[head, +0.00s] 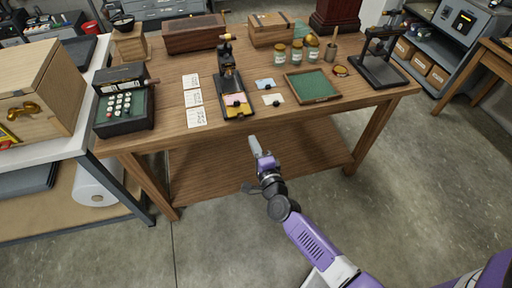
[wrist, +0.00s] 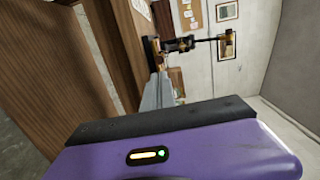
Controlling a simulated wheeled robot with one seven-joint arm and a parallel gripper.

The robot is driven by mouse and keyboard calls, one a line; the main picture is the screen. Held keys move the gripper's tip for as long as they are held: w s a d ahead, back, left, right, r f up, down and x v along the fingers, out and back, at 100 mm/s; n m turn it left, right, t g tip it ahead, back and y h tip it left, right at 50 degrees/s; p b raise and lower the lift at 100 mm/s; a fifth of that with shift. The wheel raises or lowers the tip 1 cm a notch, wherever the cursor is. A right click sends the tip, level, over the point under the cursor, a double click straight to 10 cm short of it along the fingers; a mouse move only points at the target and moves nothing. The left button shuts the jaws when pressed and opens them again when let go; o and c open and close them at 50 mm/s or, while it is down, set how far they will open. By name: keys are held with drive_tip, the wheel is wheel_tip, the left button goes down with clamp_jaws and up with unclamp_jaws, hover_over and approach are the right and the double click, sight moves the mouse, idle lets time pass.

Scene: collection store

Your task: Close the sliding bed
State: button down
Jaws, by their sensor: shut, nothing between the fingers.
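A small black hand press (head: 228,72) with a wooden-knobbed lever stands near the front middle of the wooden table. Its bed (head: 236,100), carrying a yellow and a pink piece, sticks out toward the table's front edge. My gripper (head: 253,143) is shut and empty, in front of that edge and apart from the bed, pointing toward the table. In the wrist view, the grey fingers (wrist: 160,92) are together, and the press (wrist: 178,45) shows beyond them, turned sideways. The bed is not clear in that view.
Paper cards (head: 193,100) lie left of the press, beside a black keyed machine (head: 125,103). Small cards (head: 272,98) and a green-lined tray (head: 312,86) lie right of it. The wooden table (head: 170,132) has a lower shelf (head: 260,155). Open floor (head: 420,150) lies at right.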

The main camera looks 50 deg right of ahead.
sight(243, 118)
drive_tip(key=b+x, duration=0.1)
drive_tip(key=x, duration=0.7)
drive_tip(key=shift+w+d, duration=0.1)
drive_tip(key=shift+w, duration=0.2)
drive_tip(key=shift+w+d, duration=0.25)
drive_tip(key=shift+w, duration=0.1)
drive_tip(key=shift+b+x, duration=1.3)
drive_tip(key=shift+x, duration=0.9)
drive_tip(key=shift+d+r, duration=0.1)
drive_tip(key=shift+s, duration=0.1)
